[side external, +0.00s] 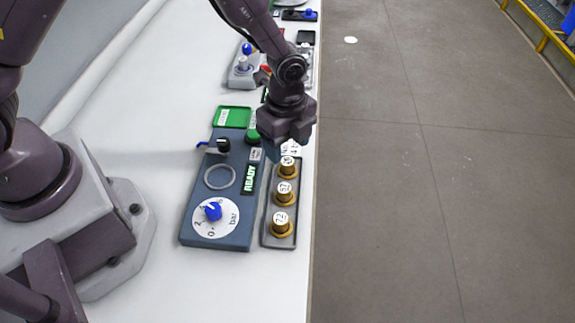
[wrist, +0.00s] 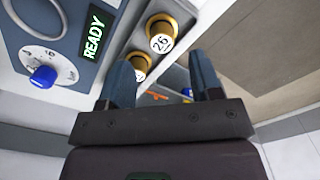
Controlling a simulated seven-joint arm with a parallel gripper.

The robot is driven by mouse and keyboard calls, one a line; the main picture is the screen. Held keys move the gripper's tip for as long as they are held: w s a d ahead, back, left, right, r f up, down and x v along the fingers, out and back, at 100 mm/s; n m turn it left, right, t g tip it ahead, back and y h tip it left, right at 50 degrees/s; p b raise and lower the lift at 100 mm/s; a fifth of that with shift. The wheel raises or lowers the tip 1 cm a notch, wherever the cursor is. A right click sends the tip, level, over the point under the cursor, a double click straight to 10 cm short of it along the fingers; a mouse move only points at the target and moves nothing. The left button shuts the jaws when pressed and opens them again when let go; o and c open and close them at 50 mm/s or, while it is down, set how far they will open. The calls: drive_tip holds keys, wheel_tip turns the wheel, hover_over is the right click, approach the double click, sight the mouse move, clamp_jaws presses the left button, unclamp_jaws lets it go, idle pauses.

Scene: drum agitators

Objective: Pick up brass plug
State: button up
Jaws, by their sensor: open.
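Three brass plugs with white numbered caps stand upright in a row in a grey tray (side external: 265,238): a far plug (side external: 287,168), a middle plug (side external: 284,193) and a near plug (side external: 281,225). My gripper (side external: 276,151) is above the tray's far end, with its fingers pointing down. In the wrist view, my open gripper (wrist: 162,68) has nothing between its blue-grey fingers. A plug marked 26 (wrist: 162,32) lies just beyond the fingertips there. Another plug (wrist: 140,63) is partly hidden by the left finger.
A green tray (side external: 232,117) and another device (side external: 243,75) stand farther back. The table's right edge is close by the plug tray.

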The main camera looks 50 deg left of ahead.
sight(287, 161)
wheel_tip(287, 161, down, 5)
drive_tip(key=shift+w+f, duration=0.1)
drive_tip(key=shift+c, duration=0.4)
clamp_jaws()
